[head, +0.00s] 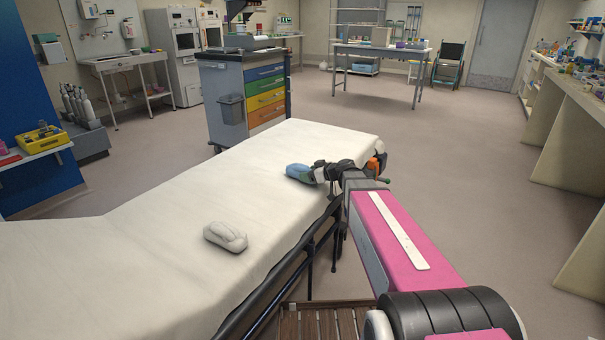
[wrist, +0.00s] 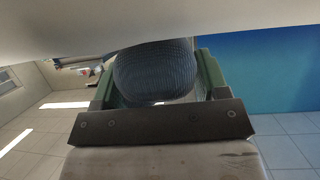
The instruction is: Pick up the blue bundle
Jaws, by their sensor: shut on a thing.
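The blue bundle (head: 299,173) is at the far right part of the white-sheeted stretcher (head: 150,225), near its right edge. In the wrist view the dark blue, ribbed bundle (wrist: 155,75) sits between the two green fingers. My gripper (head: 318,173) reaches in from the right, low over the stretcher edge, and is shut on the bundle. In the wrist view the pale sheet (wrist: 200,18) runs close along the bundle's far side. I cannot tell whether the bundle still touches the sheet.
A white bundle (head: 226,236) lies nearer on the stretcher. A cart with coloured drawers (head: 265,95) stands behind the stretcher. A table (head: 380,52) is at the back, and a long counter (head: 565,105) runs along the right. The floor between is clear.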

